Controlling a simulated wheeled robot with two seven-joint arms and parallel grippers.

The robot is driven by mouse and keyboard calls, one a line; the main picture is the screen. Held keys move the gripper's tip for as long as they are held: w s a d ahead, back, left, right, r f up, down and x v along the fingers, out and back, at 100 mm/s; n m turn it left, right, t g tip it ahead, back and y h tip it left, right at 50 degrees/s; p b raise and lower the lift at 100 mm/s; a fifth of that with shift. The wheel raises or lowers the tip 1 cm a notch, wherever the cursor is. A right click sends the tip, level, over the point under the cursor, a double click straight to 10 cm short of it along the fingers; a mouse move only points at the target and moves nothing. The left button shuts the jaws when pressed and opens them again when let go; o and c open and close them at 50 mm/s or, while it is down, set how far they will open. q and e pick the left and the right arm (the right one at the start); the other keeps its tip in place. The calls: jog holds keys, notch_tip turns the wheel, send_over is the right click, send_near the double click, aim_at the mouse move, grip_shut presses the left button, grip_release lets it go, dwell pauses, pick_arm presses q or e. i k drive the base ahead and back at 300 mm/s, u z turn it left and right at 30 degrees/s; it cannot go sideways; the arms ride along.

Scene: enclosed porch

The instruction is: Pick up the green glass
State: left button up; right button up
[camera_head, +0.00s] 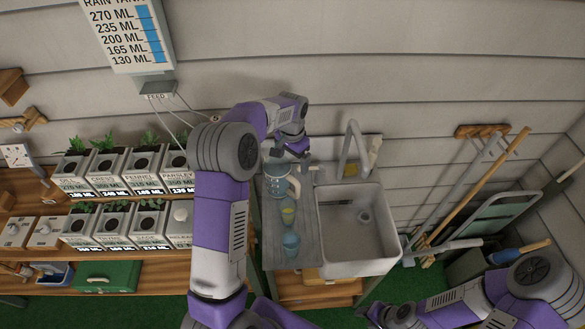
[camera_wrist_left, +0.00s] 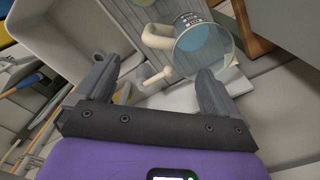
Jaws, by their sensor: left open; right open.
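The green glass (camera_head: 288,215) is a small tumbler, yellowish green, upright on the grey drainboard left of the sink. A light blue glass (camera_head: 291,244) stands in front of it. A clear measuring jug (camera_head: 276,182) with a cream handle stands behind it; the jug also shows in the left wrist view (camera_wrist_left: 207,52). My left gripper (camera_head: 296,146) is open and empty behind the jug. In the left wrist view, its fingers (camera_wrist_left: 155,88) are spread, with the jug beyond the right finger. I cannot make out the green glass there. My right gripper (camera_head: 382,314) is open and low, at the bottom edge.
The white sink (camera_head: 358,258) with a tall tap (camera_head: 351,145) lies right of the drainboard. Labelled planters (camera_head: 108,170) fill the shelf on the left, above a green box (camera_head: 108,276). Long-handled tools (camera_head: 478,185) lean on the wall at right.

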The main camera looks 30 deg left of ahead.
aim_at(291, 241)
jog(key=k, duration=1)
